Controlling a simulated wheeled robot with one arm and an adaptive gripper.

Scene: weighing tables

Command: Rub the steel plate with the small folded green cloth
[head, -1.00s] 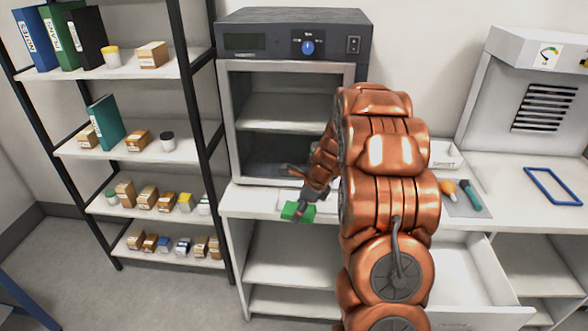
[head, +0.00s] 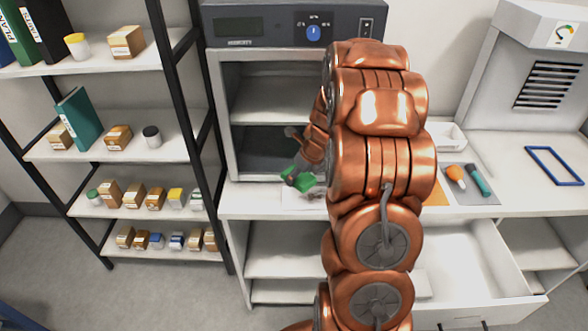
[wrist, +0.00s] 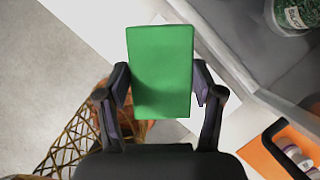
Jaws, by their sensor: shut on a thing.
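The small folded green cloth (head: 304,181) is held in my gripper (head: 297,175), over the front part of the white counter by the open cabinet. In the wrist view the green cloth (wrist: 160,70) shows as a flat upright rectangle between the two dark fingers of my gripper (wrist: 162,90), which are shut on its sides. A pale flat patch (head: 312,202) lies on the counter just below the cloth; I cannot tell if it is the steel plate. My arm hides much of the counter to the right of the cloth.
The humidity cabinet (head: 220,110) stands open behind the cloth. A shelf rack (head: 110,205) with small boxes is on the left. On the right are an orange-and-teal tool pair on a grey mat (head: 480,197), a blue frame (head: 553,166) and an open drawer (head: 470,275).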

